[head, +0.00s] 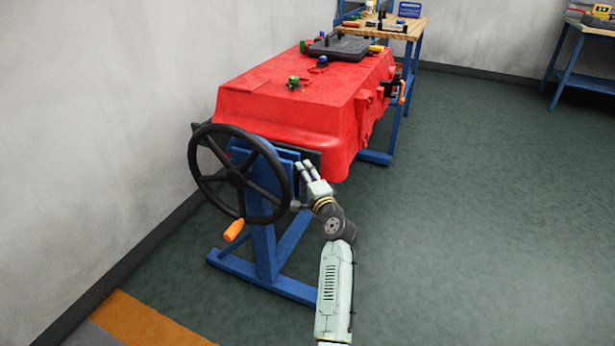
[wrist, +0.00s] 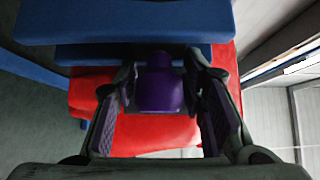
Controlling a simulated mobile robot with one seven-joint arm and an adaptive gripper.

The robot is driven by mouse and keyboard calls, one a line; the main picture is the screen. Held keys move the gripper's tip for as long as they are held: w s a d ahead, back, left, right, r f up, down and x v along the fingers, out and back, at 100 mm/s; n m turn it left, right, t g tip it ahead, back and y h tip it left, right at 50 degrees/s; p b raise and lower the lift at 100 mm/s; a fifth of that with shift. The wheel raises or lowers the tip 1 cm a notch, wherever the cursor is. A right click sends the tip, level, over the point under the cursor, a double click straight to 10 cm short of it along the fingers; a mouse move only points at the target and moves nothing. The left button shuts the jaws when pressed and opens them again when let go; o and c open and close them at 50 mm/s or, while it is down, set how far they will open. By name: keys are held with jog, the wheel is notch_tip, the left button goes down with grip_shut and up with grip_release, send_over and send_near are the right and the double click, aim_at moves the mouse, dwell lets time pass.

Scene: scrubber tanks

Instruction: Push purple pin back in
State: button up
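The purple pin (wrist: 162,90) shows in the wrist view as a rounded purple knob in front of a blue beam of the stand. My gripper (wrist: 163,72) has one finger on each side of the knob, with purple inner pads. The fingers look open, with gaps beside the knob, and I see no clear contact. In the head view my gripper (head: 308,170) is at the near end of the blue stand (head: 264,245), just right of the black handwheel. The pin cannot be made out in the head view. How far it sticks out cannot be told.
The black handwheel (head: 239,174) with an orange handle (head: 234,230) is close on the left. The red tank (head: 305,95) sits on the stand, with a dark lid (head: 339,46) on top. A workbench (head: 385,27) stands behind. The floor on the right is clear.

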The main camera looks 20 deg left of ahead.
jog(key=shift+o, duration=1.3)
jog(key=shift+d, duration=0.1)
jog(key=v, duration=1.2)
